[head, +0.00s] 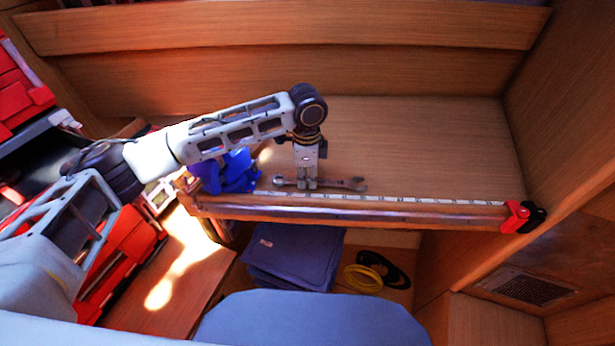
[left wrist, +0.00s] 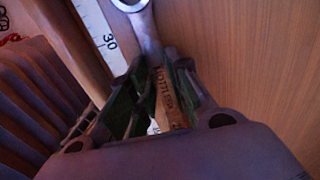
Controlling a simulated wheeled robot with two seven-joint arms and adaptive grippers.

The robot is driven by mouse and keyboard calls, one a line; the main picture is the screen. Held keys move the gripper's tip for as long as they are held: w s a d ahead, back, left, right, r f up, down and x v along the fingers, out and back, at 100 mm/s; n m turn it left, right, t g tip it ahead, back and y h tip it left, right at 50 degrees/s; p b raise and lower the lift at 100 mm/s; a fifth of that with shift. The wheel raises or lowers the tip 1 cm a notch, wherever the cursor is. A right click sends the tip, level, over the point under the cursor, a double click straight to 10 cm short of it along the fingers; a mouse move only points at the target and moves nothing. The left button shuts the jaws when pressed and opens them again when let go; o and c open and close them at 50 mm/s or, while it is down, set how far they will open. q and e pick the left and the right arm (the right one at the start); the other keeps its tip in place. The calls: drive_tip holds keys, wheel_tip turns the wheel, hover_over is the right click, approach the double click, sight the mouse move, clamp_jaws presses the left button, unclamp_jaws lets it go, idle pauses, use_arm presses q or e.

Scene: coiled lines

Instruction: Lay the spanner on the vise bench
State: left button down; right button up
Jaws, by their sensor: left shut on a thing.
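The grey metal spanner (head: 348,184) lies level across my left gripper (head: 307,184), low over the wooden vise bench (head: 430,150), near its front edge. My left gripper is shut on its shaft. I cannot tell whether the spanner touches the bench top. In the left wrist view, the spanner's ring end (left wrist: 145,30) sticks out past the fingers of my left gripper (left wrist: 158,85). Part of a word shows on a brown strip between the fingers. A blue vise (head: 229,171) stands at the bench's left end. My right gripper is not in view.
A white measuring strip (head: 430,199) runs along the bench's front edge to a red and black clamp (head: 520,216) at the right. The bench top right of the spanner is clear. Folded blue cloth (head: 293,252) and a yellow coil (head: 362,278) lie below.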

sight(307, 181)
use_arm(q)
drive_tip(key=shift+f, duration=0.1)
drive_tip(key=c, duration=1.3)
unclamp_jaws()
drive_tip(key=shift+c, duration=0.2)
drive_tip(key=shift+r, duration=0.3)
wheel_tip(307, 181, up, 12)
drive_tip(key=shift+f+b, duration=0.1)
drive_tip(key=shift+b, duration=0.65)
